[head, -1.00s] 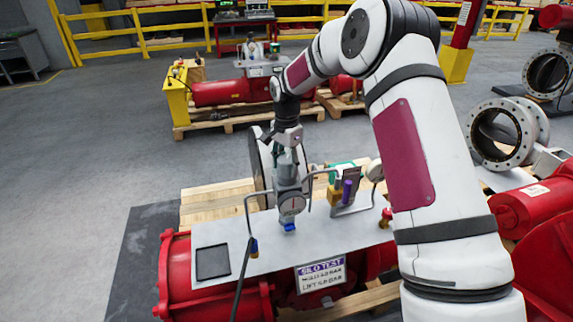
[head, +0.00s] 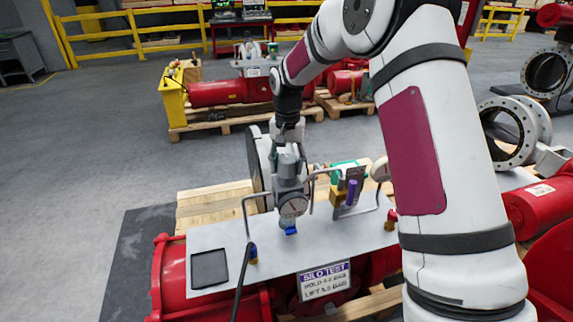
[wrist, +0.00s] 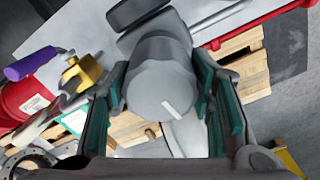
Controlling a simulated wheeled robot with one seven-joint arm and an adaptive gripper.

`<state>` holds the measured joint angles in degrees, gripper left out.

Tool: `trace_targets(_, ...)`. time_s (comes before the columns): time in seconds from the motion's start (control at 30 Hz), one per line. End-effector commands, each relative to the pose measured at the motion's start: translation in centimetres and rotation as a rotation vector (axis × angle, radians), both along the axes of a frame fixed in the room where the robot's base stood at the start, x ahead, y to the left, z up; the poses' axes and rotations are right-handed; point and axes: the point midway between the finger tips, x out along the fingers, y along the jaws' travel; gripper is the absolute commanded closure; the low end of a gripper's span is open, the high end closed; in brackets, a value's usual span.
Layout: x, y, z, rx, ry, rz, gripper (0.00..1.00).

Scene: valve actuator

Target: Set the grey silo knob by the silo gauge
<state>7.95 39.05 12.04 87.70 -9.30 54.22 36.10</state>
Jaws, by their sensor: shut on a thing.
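The grey silo knob (wrist: 158,88) sits between the green-padded fingers of my gripper (wrist: 163,78) in the wrist view. The fingers are shut on its sides. A short white mark shows on its round end face. In the head view my gripper (head: 289,142) points down onto the knob (head: 288,160), which sits above the silo gauge (head: 293,207). The gauge has a round pale dial with a needle, too small to read surely. A sign (head: 323,281) below reads SILO TEST, with hold and lift pressures in bar, partly blurred.
A grey plate (head: 225,243) on a red actuator carries bent metal pipes. A purple handle (head: 352,191) and yellow and green parts stand right of the gauge. A black square (head: 209,269) lies at the plate's left. Open floor lies left.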

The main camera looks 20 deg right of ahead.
Motion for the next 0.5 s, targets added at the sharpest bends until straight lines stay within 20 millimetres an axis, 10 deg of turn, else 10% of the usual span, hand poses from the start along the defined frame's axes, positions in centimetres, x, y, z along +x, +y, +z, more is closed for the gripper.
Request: trace_targets(0.5, -0.01, -0.03, -0.01, 0.000, 0.000, 0.069, 0.79)
